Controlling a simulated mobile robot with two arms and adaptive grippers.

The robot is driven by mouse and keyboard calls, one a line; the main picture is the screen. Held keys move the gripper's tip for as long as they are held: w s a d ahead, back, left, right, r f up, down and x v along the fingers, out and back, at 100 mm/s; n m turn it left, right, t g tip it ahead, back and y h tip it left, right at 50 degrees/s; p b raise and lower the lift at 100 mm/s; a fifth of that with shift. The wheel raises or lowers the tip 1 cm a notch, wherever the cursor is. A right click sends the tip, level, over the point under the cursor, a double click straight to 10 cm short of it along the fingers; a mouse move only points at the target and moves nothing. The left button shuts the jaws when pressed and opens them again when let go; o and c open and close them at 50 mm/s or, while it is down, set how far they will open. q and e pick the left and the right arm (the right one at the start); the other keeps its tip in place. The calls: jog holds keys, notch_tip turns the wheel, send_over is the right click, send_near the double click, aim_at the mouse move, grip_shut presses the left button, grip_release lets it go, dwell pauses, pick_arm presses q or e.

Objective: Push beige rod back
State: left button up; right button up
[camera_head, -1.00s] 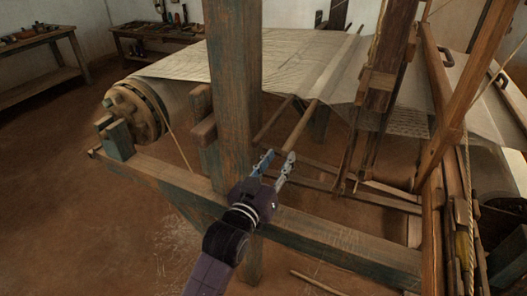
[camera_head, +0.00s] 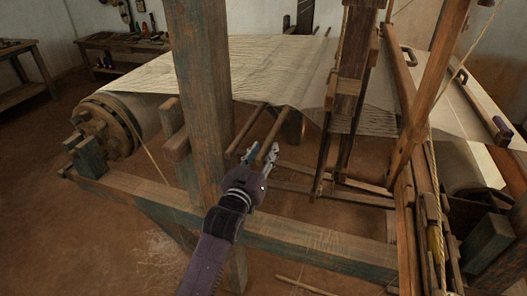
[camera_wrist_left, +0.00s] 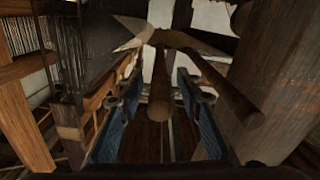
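Two rods stick out from under the woven sheet in the head view. The nearer, lighter one, the beige rod (camera_head: 276,130), points at my left gripper (camera_head: 261,154). The other rod (camera_head: 248,125) lies to its left. In the left wrist view the beige rod's round end (camera_wrist_left: 158,112) shows between the two blue fingers of my left gripper (camera_wrist_left: 165,95). The fingers stand apart, with gaps visible beside the rod; I cannot tell whether either touches it. The second rod (camera_wrist_left: 236,108) shows right of the fingers. My right gripper is not in view.
A thick wooden post (camera_head: 199,95) stands close left of my left arm. A low beam (camera_head: 285,246) runs beneath the arm. The loom's cloth sheet (camera_head: 265,65) spreads above the rods. Hanging wooden frame parts (camera_head: 342,95) stand to the right.

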pick_arm(q)
grip_shut()
jog(key=a, duration=0.2)
jog(key=w+a, duration=0.1)
jog(key=a, duration=0.1)
jog(key=shift+w+p, duration=0.15)
jog(key=shift+p, duration=0.15)
grip_release()
dwell(0.4)
